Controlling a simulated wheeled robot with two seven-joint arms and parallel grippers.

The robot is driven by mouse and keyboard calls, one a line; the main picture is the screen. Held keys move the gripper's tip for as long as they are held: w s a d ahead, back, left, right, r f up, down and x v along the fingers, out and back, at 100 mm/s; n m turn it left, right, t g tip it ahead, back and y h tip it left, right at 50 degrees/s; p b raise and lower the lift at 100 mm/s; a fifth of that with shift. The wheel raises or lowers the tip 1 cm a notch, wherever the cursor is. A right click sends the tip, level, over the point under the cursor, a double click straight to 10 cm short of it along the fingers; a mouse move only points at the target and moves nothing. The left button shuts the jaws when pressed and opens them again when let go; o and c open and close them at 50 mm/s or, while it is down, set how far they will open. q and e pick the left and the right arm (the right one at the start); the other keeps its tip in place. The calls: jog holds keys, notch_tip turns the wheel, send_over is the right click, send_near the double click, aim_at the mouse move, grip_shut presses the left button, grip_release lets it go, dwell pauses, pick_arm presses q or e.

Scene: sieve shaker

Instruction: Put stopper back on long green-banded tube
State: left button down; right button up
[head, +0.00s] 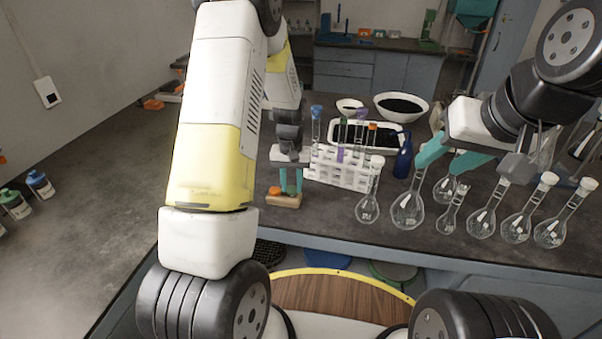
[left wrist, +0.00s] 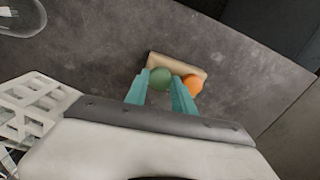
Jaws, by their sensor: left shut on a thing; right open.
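My left gripper (head: 291,187) reaches down at the left of the rack. It is shut on a green stopper (left wrist: 160,78), seen between the teal fingertips in the left wrist view. The stopper is at a small wooden block (head: 284,201); I cannot tell whether it still touches the block. A white rack (head: 345,176) holds several upright tubes just right of the left gripper. One tube (head: 343,133) with no visible stopper looks greenish, but its band is too small to confirm. My right gripper (head: 436,168) is open and empty above the flasks.
An orange stopper (left wrist: 193,84) sits on the block beside the green one. Several glass flasks (head: 408,208) stand along the counter's front right. A blue bottle (head: 403,160) stands right of the rack, with bowls (head: 401,106) behind.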

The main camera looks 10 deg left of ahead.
pick_arm(q)
notch_tip(320, 180, up, 3)
jog(key=shift+f, duration=0.2)
jog(key=s+d+r, duration=0.1)
jog(key=s, duration=1.5)
jog(key=shift+d, duration=0.1)
